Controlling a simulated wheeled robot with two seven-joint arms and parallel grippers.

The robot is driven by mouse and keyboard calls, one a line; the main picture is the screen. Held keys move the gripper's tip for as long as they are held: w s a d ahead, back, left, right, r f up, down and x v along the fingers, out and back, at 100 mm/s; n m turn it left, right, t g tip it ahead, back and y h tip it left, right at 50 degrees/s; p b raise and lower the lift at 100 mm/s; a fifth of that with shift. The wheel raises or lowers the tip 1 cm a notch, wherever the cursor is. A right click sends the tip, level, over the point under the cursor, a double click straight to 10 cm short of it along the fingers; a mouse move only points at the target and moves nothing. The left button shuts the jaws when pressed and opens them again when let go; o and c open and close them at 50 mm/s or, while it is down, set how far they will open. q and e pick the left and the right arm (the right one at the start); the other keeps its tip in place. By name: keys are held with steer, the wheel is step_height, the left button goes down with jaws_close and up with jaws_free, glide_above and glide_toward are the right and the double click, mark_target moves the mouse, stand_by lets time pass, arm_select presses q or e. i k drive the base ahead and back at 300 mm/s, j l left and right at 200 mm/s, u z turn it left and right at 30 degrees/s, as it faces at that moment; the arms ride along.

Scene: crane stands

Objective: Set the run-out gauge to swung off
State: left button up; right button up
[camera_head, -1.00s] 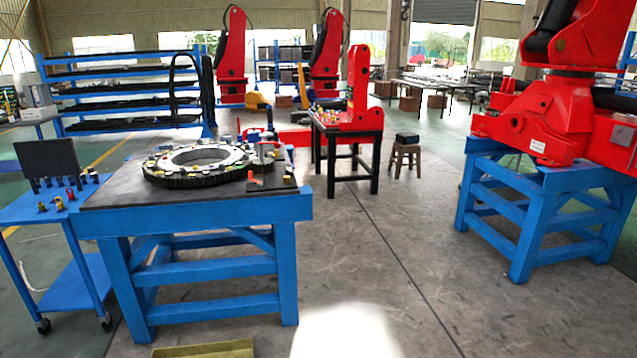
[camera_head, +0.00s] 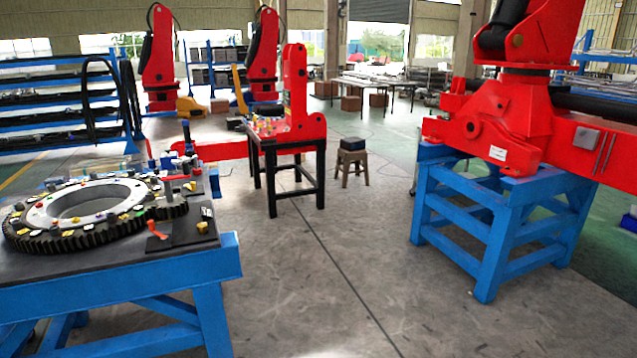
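A large dark toothed ring (camera_head: 95,213) with a pale inner ring lies on a blue bench (camera_head: 120,292) with a dark top at the left. Small coloured parts sit on and around the ring. A dark plate with a red-handled piece (camera_head: 156,230) and a small yellow piece (camera_head: 203,226) lies at the bench's right edge. I cannot tell which of these small parts is the run-out gauge, nor its setting. Neither of my grippers is in view.
A black table (camera_head: 285,150) with a red bracket and small parts stands behind the bench. A small stool (camera_head: 351,162) is beside it. A red crane on a blue stand (camera_head: 495,215) is at the right. The floor (camera_head: 315,260) between bench and stand is clear.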

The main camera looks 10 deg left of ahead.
mark_target(178, 161)
steer(key=i+l+u, duration=0.15)
steer(key=i+u, duration=0.35)
steer(key=i+l+u, duration=2.05)
steer(key=i+l, duration=0.15)
steer(key=l, duration=0.15)
